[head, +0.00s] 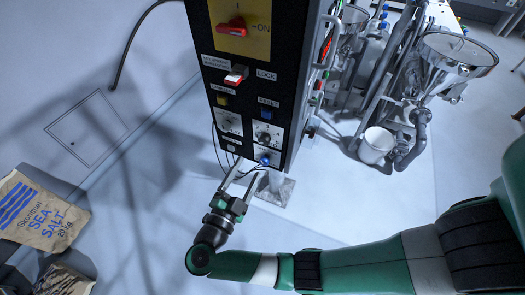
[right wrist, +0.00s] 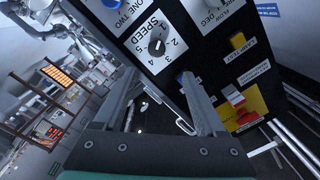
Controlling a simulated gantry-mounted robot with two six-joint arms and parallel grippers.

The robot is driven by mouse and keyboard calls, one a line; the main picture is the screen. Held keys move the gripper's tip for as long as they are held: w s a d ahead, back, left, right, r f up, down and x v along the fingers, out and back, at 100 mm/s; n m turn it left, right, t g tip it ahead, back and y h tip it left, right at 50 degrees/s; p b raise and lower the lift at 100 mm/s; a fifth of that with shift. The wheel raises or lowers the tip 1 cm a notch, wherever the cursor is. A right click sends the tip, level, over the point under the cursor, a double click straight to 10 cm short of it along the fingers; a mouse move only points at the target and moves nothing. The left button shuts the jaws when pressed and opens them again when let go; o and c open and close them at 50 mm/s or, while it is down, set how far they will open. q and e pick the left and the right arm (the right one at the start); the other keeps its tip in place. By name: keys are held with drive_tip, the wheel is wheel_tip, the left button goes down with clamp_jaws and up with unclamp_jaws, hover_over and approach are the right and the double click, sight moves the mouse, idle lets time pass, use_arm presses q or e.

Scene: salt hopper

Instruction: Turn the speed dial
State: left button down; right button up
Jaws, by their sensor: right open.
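The speed dial (right wrist: 157,46) is a small dark round knob with a light mark, on a white plate lettered SPEED with numbers around it. In the head view it is the right one of two dials (head: 265,139) low on the black control panel. My right gripper (head: 244,173) is open and empty, below and in front of the panel's lower edge, with its fingers pointing up toward it. In the right wrist view its two fingers (right wrist: 160,95) stand apart, with the dial beyond and between them. No contact with the dial shows. My left gripper is not in view.
The panel also carries a flow dial (head: 229,122), a blue reset button (head: 266,114), a blue knob (head: 265,159), a yellow button (head: 222,100), a red lock switch (head: 235,76) and a red main switch (head: 232,27). Thin cables hang near the gripper. Salt sacks (head: 38,212) lie left.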

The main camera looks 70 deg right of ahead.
sight(263, 143)
drive_tip(key=d, duration=0.7)
drive_tip(key=d+f, duration=0.1)
drive_tip(key=d, duration=0.3)
drive_tip(key=shift+d, duration=0.25)
clamp_jaws()
